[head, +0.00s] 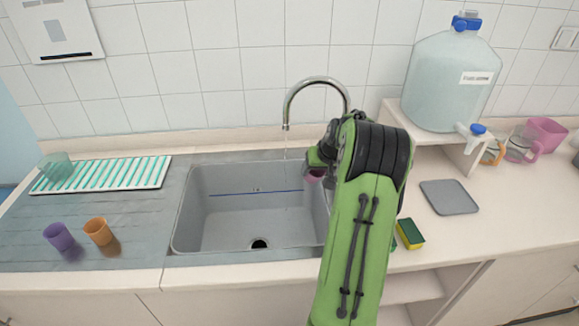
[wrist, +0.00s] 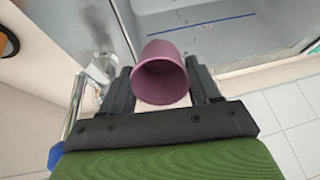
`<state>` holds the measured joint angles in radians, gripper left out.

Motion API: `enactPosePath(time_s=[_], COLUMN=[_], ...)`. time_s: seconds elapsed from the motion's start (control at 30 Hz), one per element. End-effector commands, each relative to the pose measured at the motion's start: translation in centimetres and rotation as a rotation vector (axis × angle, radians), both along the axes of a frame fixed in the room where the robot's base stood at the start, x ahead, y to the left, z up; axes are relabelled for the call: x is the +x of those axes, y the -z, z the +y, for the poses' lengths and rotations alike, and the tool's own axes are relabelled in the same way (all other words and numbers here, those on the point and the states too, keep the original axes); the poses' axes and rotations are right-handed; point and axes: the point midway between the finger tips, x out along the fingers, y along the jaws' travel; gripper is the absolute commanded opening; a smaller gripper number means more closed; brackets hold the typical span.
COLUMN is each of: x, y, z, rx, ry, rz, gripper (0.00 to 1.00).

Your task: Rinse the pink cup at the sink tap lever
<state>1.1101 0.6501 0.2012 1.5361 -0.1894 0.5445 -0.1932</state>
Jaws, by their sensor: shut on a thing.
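The pink cup (head: 313,175) shows small beside my gripper (head: 318,163), over the right part of the sink (head: 250,225). In the wrist view the cup (wrist: 160,76) sits between the two dark fingers of my gripper (wrist: 163,88), its open mouth turned toward the camera. The gripper is shut on it. The chrome tap (head: 318,82) arches above the sink, its spout left of the cup. A faint thin stream seems to fall from the spout. The tap lever is not visible; my arm covers the tap's base.
A purple cup (head: 58,236) and an orange cup (head: 98,231) stand left of the sink, before a striped drying rack (head: 110,175). A large water jug (head: 448,85) stands on a shelf at right. A sponge (head: 410,234) and grey mat (head: 449,197) lie right of my arm.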

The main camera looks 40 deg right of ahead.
Motion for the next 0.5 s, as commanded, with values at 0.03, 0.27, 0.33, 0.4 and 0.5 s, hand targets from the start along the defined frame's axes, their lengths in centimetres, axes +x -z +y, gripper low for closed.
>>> enactPosePath(time_s=[0.03, 0.27, 0.33, 0.4, 0.5], x=[0.0, 0.0, 0.0, 0.0, -0.31], y=[0.0, 0.0, 0.0, 0.0, -0.34], z=[0.0, 0.0, 0.0, 0.0, -0.15], rx=[0.0, 0.0, 0.0, 0.0, -0.001], ry=[0.0, 0.0, 0.0, 0.0, 0.001], rz=[0.0, 0.0, 0.0, 0.0, 0.0], gripper=[0.29, 0.29, 0.29, 0.29, 0.29])
